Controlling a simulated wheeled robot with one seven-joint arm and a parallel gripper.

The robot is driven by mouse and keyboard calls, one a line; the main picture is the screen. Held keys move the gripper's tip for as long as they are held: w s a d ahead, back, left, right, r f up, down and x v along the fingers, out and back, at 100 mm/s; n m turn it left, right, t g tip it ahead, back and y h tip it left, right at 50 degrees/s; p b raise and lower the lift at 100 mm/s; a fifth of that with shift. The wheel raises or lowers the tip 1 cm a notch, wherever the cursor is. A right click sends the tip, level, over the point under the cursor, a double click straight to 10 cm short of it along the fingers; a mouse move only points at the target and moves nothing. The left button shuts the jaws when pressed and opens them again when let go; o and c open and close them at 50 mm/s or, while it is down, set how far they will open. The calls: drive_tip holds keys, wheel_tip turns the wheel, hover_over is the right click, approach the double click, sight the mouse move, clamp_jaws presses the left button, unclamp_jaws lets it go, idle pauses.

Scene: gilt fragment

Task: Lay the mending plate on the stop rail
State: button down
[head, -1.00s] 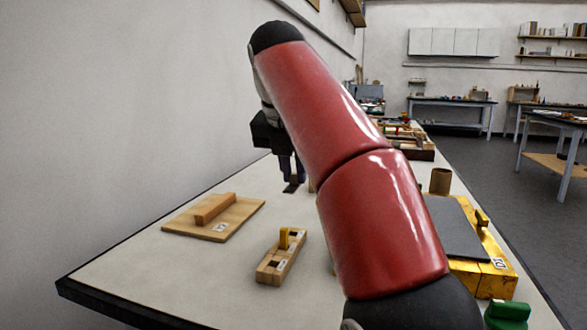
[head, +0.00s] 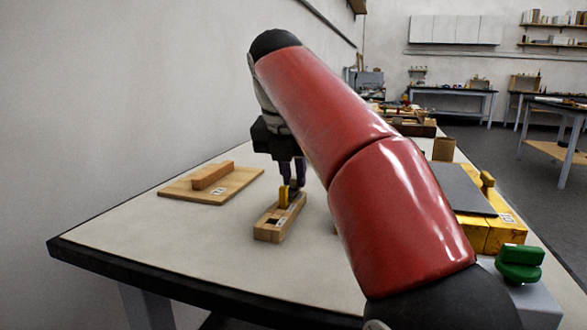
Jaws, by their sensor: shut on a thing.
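My gripper (head: 294,179) points down over the bench, just behind the yellow peg of a small slotted wooden block. It is shut on a small dark piece, probably the mending plate, mostly hidden behind the fingers and the peg. I cannot tell whether that piece touches the block. The stop rail is probably the raised wooden bar (head: 212,175) on a flat wooden board (head: 232,187), left of my gripper. Nothing lies on top of this bar.
The slotted wooden block (head: 268,231) with its yellow peg (head: 283,197) stands on the pale bench (head: 170,245). At right are a yellow box (head: 485,232), a grey panel (head: 462,188) and a green knob (head: 520,263). My arm hides the middle. Bench is clear at front left.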

sight(288, 195)
drive_tip(key=shift+f, duration=0.15)
drive_tip(key=c, duration=1.3)
unclamp_jaws()
drive_tip(key=shift+c, duration=0.2)
drive_tip(key=p+v, duration=0.3)
drive_tip(key=v, duration=0.4)
drive_tip(key=shift+w, duration=0.1)
drive_tip(key=shift+s+r+p, duration=0.25)
drive_tip(key=shift+r+p, duration=0.1)
